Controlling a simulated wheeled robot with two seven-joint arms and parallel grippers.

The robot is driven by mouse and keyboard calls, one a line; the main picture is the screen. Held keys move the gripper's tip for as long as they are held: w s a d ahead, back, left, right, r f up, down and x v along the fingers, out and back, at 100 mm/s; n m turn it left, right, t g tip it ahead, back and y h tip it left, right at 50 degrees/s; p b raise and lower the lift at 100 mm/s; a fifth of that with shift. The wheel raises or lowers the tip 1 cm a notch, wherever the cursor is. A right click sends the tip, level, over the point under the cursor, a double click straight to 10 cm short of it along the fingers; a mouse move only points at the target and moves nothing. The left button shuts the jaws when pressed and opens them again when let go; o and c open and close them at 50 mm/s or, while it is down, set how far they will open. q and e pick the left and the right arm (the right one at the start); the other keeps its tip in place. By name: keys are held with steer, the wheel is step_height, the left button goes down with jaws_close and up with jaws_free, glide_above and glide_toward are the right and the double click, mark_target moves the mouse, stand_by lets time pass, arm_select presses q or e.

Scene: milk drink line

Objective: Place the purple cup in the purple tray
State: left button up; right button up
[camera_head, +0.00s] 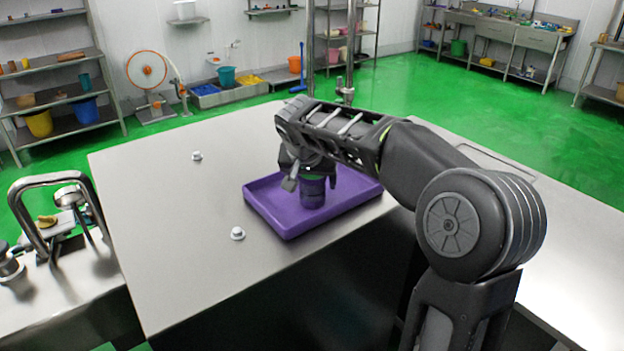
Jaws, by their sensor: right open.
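The purple cup (312,195) stands upright over the purple tray (275,214) and appears to rest on its floor, near the middle. The tray lies on the metal table, close to its front right edge. My right gripper (311,181) is open and points down at the cup. Its fingers are at either side of the cup's upper part. The gripper and wrist hide the cup's top and part of the tray's back. I cannot tell whether the fingers touch the cup. My left gripper is not in view.
The metal table (190,240) is mostly bare left of the tray. Two small white knobs (237,233) stand on it. A metal appliance with a curved frame (60,205) is at the left. Shelves with buckets line the walls behind.

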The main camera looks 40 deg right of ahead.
steer(key=shift+s+a+r, duration=0.1)
steer(key=shift+a+r, duration=0.1)
steer(key=shift+r, duration=0.25)
steer(key=b+v, duration=0.1)
steer(key=v, duration=1)
steer(key=shift+b, duration=0.4)
